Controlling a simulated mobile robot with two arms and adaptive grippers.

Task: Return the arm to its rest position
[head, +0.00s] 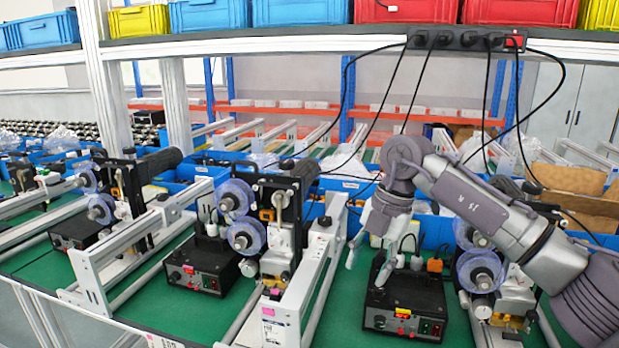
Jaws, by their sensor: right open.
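My right arm (490,210) comes in from the right edge and bends down at the wrist. Its grey gripper (368,264) points downward with its two fingers spread apart and nothing between them. It is in front of and partly over the back of a black control box (405,300), which has a yellow label and small buttons on its front. I cannot tell whether the fingertips touch the box. My left gripper is not in view.
Coder machines with clear reels (240,215) and metal rails (305,290) stand in rows on the green table (190,325). Another control box (203,268) is left of centre. Cables hang from a power strip (455,40) on the shelf above. Blue bins line the back.

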